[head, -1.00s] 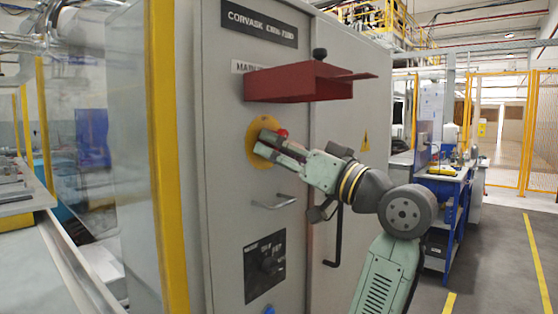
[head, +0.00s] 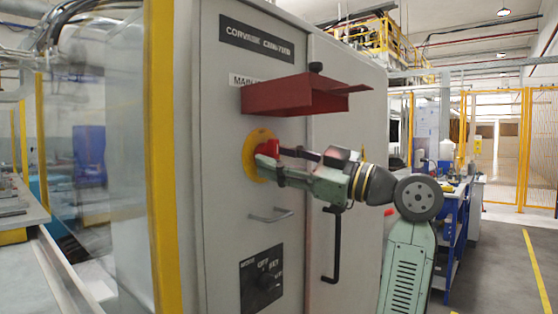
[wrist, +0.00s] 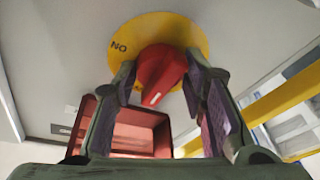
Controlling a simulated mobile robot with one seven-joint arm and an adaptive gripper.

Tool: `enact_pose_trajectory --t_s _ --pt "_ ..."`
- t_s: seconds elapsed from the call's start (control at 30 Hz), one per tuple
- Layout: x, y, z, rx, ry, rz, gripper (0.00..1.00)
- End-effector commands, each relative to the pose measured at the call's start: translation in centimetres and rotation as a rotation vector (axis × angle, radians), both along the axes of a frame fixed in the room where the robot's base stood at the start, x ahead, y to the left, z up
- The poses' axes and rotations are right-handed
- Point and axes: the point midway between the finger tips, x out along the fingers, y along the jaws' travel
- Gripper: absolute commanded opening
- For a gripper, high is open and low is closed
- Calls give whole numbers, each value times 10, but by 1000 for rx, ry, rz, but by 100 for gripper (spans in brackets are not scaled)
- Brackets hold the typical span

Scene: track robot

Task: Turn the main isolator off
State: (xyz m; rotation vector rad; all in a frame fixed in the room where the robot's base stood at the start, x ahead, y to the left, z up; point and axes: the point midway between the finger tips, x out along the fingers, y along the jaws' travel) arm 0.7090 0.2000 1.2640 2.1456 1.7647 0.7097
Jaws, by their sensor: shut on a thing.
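The main isolator is a red rotary handle (head: 273,149) on a round yellow plate (head: 250,157) on the grey cabinet door. My gripper (head: 268,158) reaches it from the right and is shut on the handle. In the wrist view the handle (wrist: 160,75) sits between my two fingers (wrist: 163,88), with a white line at its near end. The yellow plate (wrist: 190,30) carries lettering at its left, upside down in this view, that reads as ON. The fingers partly hide the handle in the head view.
A red open-ended hood (head: 290,95) juts out just above the handle; it also shows in the wrist view (wrist: 130,127). A black door handle (head: 332,245) stands below my gripper.

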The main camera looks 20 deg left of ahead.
Motion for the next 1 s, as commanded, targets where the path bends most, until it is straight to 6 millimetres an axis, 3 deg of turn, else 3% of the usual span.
enact_pose_trajectory --t_s 0.67,0.7,1.0 --pt "2 -1 1 -19 -59 -6 12" --pt "2 -1 1 -19 -59 -6 41" --pt "1 0 1 -20 -59 -3 58"
